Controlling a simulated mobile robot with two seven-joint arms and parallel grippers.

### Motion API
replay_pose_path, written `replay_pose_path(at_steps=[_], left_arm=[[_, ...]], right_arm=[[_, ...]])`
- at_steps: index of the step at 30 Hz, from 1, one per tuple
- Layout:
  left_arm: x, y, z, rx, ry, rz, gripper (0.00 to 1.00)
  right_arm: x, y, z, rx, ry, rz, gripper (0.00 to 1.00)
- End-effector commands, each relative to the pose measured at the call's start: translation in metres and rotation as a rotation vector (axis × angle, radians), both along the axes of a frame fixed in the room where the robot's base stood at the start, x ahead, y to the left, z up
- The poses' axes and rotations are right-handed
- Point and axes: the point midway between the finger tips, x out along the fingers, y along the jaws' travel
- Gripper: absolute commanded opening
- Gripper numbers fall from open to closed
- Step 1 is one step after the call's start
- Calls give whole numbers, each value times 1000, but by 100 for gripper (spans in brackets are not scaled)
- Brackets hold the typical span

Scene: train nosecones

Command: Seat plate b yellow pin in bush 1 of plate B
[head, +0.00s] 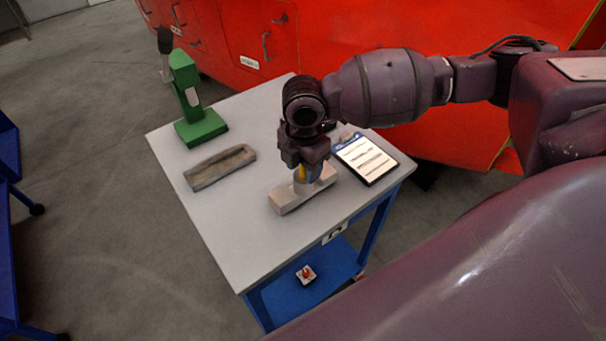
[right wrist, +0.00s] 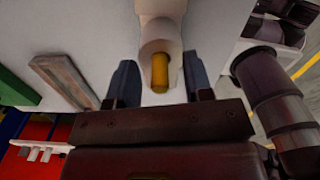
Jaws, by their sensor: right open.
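Plate B (head: 287,203) is a beige block on the table top, under my right gripper (head: 306,172). A pale round bush (right wrist: 158,38) stands up from it in the right wrist view. The yellow pin (right wrist: 160,73) is upright at this bush, with its yellow end sticking out. How deep it sits cannot be told. A bit of the pin (head: 302,172) shows in the head view. My right gripper's fingers are open, one on each side of the pin, with gaps visible. The bush's number cannot be read. My left gripper is not in view.
A long grey-brown tray (head: 220,168) lies left of the plate. A green stand (head: 187,100) is at the table's back left. A tablet-like panel (head: 365,158) lies close on the right. The front of the table (head: 250,240) is clear. A small red item (head: 306,274) is on the lower shelf.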

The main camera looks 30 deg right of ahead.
Motion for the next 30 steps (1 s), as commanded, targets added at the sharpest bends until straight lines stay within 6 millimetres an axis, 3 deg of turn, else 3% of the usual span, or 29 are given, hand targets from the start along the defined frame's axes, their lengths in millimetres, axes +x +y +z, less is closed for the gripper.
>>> replay_pose_path(at_steps=[7, 16, 26, 30], left_arm=[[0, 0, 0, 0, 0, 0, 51], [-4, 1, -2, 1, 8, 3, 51], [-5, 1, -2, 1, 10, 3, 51], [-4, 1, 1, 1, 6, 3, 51]], right_arm=[[0, 0, -2, 1, -2, 0, 47], [0, 0, -2, 1, -2, 0, 1], [1, 0, 0, 1, -3, 0, 0], [1, 0, 12, 1, -4, 0, 0]])
